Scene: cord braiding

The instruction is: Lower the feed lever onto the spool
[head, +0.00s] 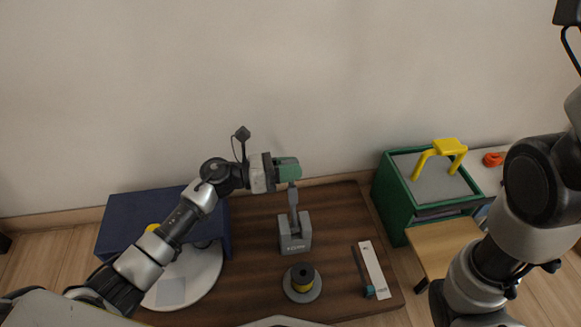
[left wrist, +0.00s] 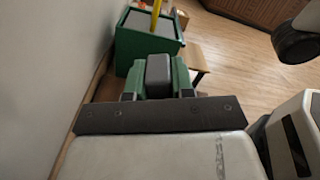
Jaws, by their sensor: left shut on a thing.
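The feed lever (head: 293,199) is a grey bar standing nearly upright in a grey slotted block (head: 295,238) on the dark wooden board. My left gripper (head: 287,169), with green fingers, is shut on the lever's top end. In the left wrist view, a dark grey block (left wrist: 158,72), which looks like the lever's end, sits between the green fingers. The spool (head: 302,278), black and yellow, stands on a round grey base in front of the block, below and apart from the raised lever. My right arm shows at the right, but its gripper is out of view.
A white strip (head: 375,269) and a dark, teal-ended tool (head: 369,289) lie right of the spool. A dark blue box (head: 128,222) and white round plate (head: 207,272) are at left. A green box (head: 393,205) with a yellow handle (head: 440,151) stands at right.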

